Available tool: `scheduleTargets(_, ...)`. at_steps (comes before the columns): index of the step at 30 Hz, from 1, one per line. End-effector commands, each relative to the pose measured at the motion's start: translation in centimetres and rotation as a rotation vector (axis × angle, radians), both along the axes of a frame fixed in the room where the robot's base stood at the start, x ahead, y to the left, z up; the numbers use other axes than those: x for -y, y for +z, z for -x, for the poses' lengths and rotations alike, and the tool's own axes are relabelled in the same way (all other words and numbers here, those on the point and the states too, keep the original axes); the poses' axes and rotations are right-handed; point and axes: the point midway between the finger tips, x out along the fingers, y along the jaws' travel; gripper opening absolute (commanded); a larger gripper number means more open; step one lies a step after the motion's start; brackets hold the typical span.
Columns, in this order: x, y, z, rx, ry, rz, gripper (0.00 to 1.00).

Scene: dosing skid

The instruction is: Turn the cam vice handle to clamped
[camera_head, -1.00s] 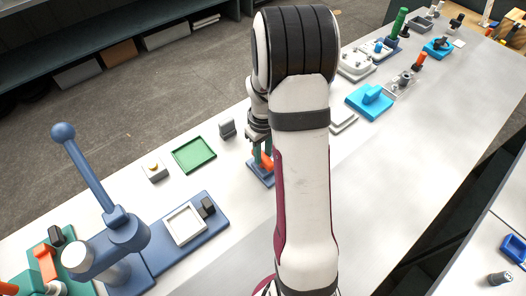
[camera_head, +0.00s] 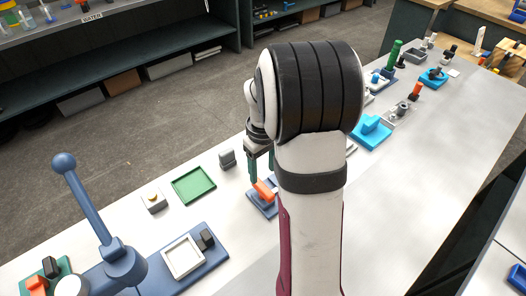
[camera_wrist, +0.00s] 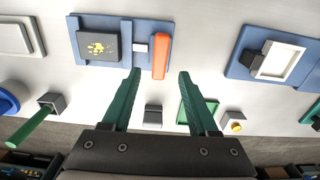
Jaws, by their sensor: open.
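The cam vice sits on a blue base (camera_wrist: 122,22), which also shows in the head view (camera_head: 257,204). Its orange handle (camera_wrist: 160,55) lies near one edge of the base and shows in the head view (camera_head: 264,191), partly hidden by my arm. A dark block with yellow marks (camera_wrist: 98,46) sits on the base, with a small pale piece (camera_wrist: 141,42) between it and the handle. My gripper (camera_wrist: 159,74) is open and empty, its green fingertips on either side of the handle's near end in the picture. It also shows in the head view (camera_head: 261,170). Contact cannot be told.
A green tray (camera_head: 194,185), a small grey block (camera_head: 227,159) and a white box with a yellow button (camera_head: 153,201) stand left of the vice. A blue lever press (camera_head: 100,225) and a white square frame (camera_head: 183,257) are nearer.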

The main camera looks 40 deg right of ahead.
Motion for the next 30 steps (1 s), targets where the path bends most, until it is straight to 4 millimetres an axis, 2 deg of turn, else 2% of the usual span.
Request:
scheduleTargets(3,0.0,3.8,-0.1,0.006,-0.001,0.003,0.6)
scheduleTargets(6,0.0,6.4,-0.1,0.004,-0.001,0.001,0.6)
scheduleTargets(9,0.0,8.0,0.0,0.002,0.0,0.001,0.6)
scheduleTargets(13,0.0,8.9,0.0,-0.001,0.0,0.0,0.6)
scheduleTargets(25,-0.1,9.0,0.0,-0.001,0.0,-0.001,0.6)
scheduleTargets(26,-0.4,9.1,0.1,0.0,-0.003,-0.002,0.6)
scheduleTargets(28,-2.7,9.8,0.8,0.006,-0.033,-0.012,0.6)
scheduleTargets(29,-4.5,10.2,1.5,0.009,-0.057,-0.02,0.6)
scheduleTargets(30,-7.4,10.8,2.8,0.012,-0.101,-0.034,0.6)
